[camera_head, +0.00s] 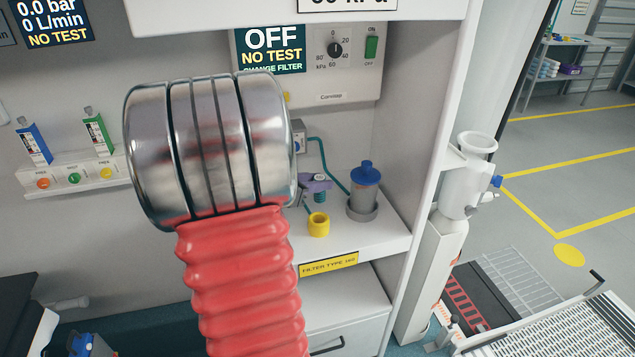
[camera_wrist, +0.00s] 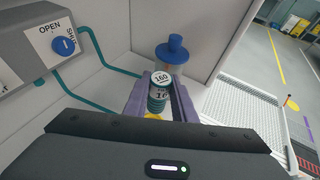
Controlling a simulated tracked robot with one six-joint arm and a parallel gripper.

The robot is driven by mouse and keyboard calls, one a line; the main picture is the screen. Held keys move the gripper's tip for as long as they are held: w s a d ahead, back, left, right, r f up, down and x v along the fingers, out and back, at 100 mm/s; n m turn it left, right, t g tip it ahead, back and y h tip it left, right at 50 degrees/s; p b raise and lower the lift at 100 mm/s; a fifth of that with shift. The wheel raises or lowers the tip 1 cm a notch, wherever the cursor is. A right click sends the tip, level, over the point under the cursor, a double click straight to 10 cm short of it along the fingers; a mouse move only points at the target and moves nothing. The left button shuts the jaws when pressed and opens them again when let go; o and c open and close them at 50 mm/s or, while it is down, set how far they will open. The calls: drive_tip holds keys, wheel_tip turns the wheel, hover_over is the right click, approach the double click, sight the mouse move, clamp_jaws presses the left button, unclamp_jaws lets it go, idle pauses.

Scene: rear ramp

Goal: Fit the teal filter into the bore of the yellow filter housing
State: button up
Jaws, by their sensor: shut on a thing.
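The teal filter (camera_head: 320,198) is a small cylinder with a white top marked 160, seen from above in the wrist view (camera_wrist: 158,93). My gripper (camera_head: 317,183) is shut on it, with one purple finger on each side in the wrist view (camera_wrist: 161,96). The yellow filter housing (camera_head: 318,225) is a short ring on the white shelf, with its dark bore facing up. In the head view the filter hangs upright just above the housing, apparently apart from it. In the wrist view only a sliver of yellow (camera_wrist: 152,116) shows below the filter; the bore is hidden.
A canister with a blue lid (camera_head: 364,190) stands close to the right of the housing, with a teal hose behind. A grey control box (camera_head: 315,60) hangs above the shelf. The cabinet side wall (camera_head: 425,130) bounds the right. My red arm covers the shelf's left part.

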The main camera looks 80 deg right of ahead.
sight(315, 200)
drive_tip(key=shift+w+a+f, duration=0.1)
drive_tip(key=shift+f, duration=0.05)
drive_tip(key=shift+f, duration=2.8)
drive_tip(key=shift+f, duration=2.25)
drive_tip(key=o, duration=1.1)
drive_tip(key=shift+a, duration=0.1)
drive_tip(key=v, duration=1.3)
drive_tip(key=shift+w+a+r, duration=0.1)
drive_tip(key=shift+a+r, duration=0.05)
drive_tip(key=shift+a, duration=0.1)
